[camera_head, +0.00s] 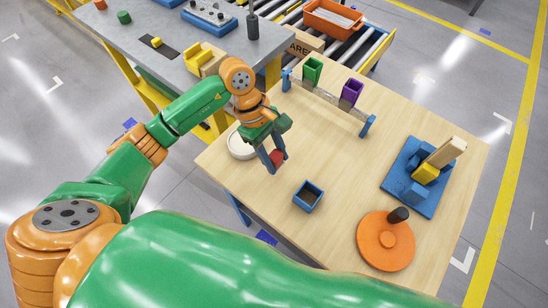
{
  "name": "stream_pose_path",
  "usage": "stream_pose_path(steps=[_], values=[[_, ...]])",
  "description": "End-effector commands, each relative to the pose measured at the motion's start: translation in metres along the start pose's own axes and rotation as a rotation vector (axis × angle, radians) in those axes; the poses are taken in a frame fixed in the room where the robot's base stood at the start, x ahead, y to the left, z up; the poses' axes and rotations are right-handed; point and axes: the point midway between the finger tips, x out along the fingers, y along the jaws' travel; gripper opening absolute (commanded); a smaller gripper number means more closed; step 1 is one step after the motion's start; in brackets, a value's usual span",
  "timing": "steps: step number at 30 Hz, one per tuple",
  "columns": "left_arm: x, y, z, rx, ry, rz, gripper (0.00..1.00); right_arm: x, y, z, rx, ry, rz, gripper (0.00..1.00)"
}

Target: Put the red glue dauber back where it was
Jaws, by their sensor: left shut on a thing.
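My left gripper (273,162) hangs over the left part of the wooden table, pointing down. It is shut on the red glue dauber (277,158), of which only a small red part shows between the blue fingers. The rest of the dauber is hidden by the fingers. A small blue open box (308,196) stands on the table to the right of and nearer than the gripper. A white round dish (241,144) lies just left of the gripper, partly hidden by it. My right gripper is not in view.
A rack with blue ends (338,108) holds a green holder (312,70) and a purple holder (351,92) at the back. A blue fixture (408,177) with yellow and wooden blocks stands at right. An orange disc (386,250) with a dark knob lies in front. The table's middle is clear.

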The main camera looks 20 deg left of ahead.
Motion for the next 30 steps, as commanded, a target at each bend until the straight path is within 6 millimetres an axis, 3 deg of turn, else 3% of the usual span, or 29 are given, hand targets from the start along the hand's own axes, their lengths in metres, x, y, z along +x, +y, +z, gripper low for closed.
stream_pose_path(steps=[7,18,19,21,22,30], values=[[0.030,0.003,-0.020,0.001,-0.002,-0.003,0.00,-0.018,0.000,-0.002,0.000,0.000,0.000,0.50],[0.038,0.004,-0.024,0.004,0.000,0.001,0.00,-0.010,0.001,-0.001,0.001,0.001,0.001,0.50],[0.037,0.003,-0.023,0.004,0.000,0.000,0.49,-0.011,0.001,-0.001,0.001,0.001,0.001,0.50],[0.037,0.003,-0.023,0.004,0.000,0.000,0.68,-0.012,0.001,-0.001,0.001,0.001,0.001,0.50],[0.036,0.003,-0.023,0.004,0.000,0.000,0.74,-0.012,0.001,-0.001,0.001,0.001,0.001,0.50],[0.036,0.004,-0.023,0.004,0.000,0.000,0.74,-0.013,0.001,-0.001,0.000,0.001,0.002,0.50]])
